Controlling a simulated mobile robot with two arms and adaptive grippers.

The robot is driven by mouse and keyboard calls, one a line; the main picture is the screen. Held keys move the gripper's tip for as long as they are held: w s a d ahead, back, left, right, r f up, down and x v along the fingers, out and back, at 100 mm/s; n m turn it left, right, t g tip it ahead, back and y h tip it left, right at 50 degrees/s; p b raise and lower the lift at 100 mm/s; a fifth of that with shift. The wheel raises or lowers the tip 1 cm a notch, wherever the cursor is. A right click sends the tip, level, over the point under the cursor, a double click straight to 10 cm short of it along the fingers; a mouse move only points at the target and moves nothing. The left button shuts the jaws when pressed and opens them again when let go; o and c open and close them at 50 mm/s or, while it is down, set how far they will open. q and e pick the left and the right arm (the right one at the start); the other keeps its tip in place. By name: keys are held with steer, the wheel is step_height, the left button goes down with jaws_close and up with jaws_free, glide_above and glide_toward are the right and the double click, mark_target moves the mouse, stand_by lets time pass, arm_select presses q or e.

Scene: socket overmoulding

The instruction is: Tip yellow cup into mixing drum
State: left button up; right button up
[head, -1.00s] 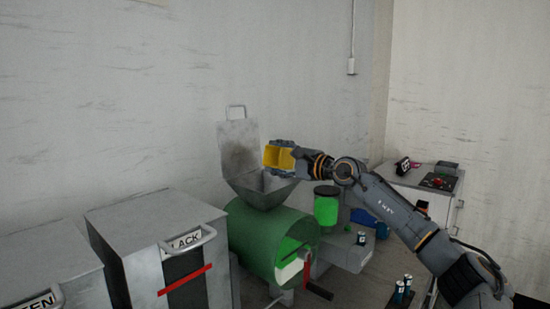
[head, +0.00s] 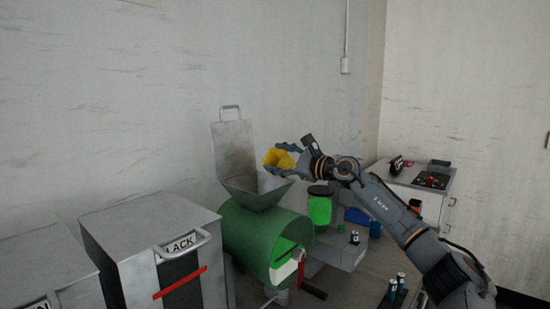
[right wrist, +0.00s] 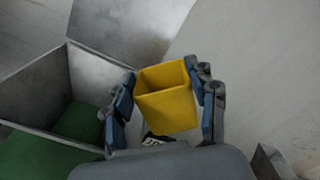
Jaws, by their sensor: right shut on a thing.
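The yellow cup (head: 279,158) is held in my right gripper (head: 286,156), above the right side of the hopper. In the right wrist view the cup (right wrist: 166,96) sits between the two fingers of my right gripper (right wrist: 163,95), tilted, its open mouth showing. The mixing drum (head: 262,240) is a green cylinder with a grey metal hopper (head: 257,191) on top, its lid (head: 234,147) standing open. The hopper also shows in the right wrist view (right wrist: 32,98), left of the cup, with green at its bottom. My left gripper is not in view.
Grey bins, one labelled BLACK (head: 150,235), stand left of the drum. A jar with green contents (head: 319,210) stands right of it. A white cabinet (head: 425,195) stands at the back right.

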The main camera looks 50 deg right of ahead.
steer(key=shift+d+f+m, duration=0.15)
steer(key=shift+d+m, duration=0.4)
steer(key=shift+m, duration=0.05)
steer(key=shift+r+p, duration=0.2)
steer(key=shift+p, duration=0.1)
steer(key=d+m+p, duration=0.1)
steer(key=m+p, duration=0.1)
steer(key=d+r+m+p, duration=0.1)
steer(key=m+p, duration=0.1)
steer(key=d+r+m+p, duration=0.1)
steer(key=d+m+p, duration=0.1)
steer(key=shift+w+d+r+m, duration=0.1)
steer(key=shift+w+m, duration=0.1)
steer(key=shift+m, duration=0.2)
steer(key=shift+d+m+p, duration=0.2)
steer(key=shift+m+p, duration=0.2)
steer(key=shift+p, duration=0.15)
steer(key=shift+d, duration=0.1)
step_height(320, 180, up, 4)
steer(key=p, duration=0.3)
